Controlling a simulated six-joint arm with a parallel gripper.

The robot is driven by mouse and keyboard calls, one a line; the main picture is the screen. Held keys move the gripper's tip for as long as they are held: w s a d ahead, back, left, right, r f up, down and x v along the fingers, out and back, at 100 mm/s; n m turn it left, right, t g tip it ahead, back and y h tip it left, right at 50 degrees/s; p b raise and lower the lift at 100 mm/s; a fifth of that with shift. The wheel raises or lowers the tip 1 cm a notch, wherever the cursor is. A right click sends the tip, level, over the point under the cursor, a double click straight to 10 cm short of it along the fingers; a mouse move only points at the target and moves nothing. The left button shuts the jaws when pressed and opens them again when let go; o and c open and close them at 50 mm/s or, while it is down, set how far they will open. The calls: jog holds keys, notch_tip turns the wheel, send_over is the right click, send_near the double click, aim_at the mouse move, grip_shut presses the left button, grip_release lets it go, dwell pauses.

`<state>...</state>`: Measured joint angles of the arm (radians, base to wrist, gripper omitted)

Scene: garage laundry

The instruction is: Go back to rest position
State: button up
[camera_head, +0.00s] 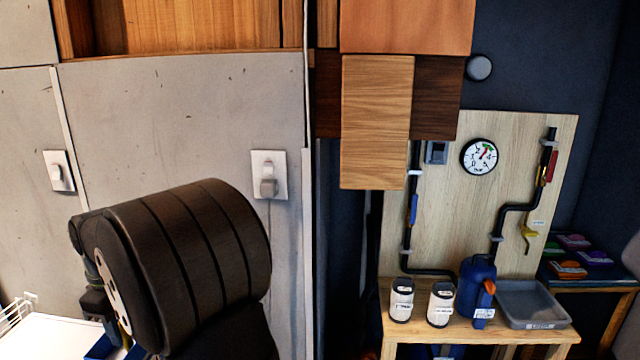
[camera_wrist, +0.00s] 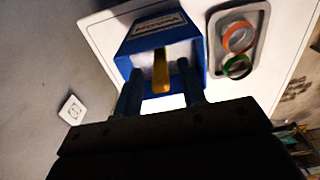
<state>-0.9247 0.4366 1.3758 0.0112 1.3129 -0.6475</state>
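My gripper (camera_wrist: 160,82) shows in the wrist view with its two dark fingers apart. A blue box (camera_wrist: 158,31) with a printed label lies just beyond the fingertips. A narrow yellow piece (camera_wrist: 161,72) shows between the fingers, with a gap on each side of it. I cannot tell whether the yellow piece is part of the box. In the head view my large dark arm link fills the lower left and hides most of the gripper.
The blue box is on a white surface (camera_wrist: 104,41), beside a grey tray (camera_wrist: 262,12) with an orange ring (camera_wrist: 239,36) and a green ring (camera_wrist: 237,66). At the right in the head view, a wooden bench (camera_head: 405,336) bears two canisters, a blue jug (camera_head: 476,277) and a grey tray (camera_head: 532,322).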

notch_tip(320, 180, up, 7)
jog(key=shift+r, duration=0.1)
jog(key=s+a+f, duration=0.2)
jog(key=s+a, duration=0.1)
jog(key=s, duration=1.1)
jog(key=s+f+m+t+h, duration=0.1)
jog(key=s+f+t+h, duration=0.1)
jog(key=f+t, duration=0.4)
jog(key=s+a+f+t+h, duration=0.1)
jog(key=s+f+t+h, duration=0.2)
jog(key=f+t+h, duration=0.1)
jog(key=shift+s+f+m+t, duration=0.4)
jog(key=shift+f+t, duration=0.5)
jog(key=shift+f, duration=0.2)
jog(key=shift+w, duration=0.1)
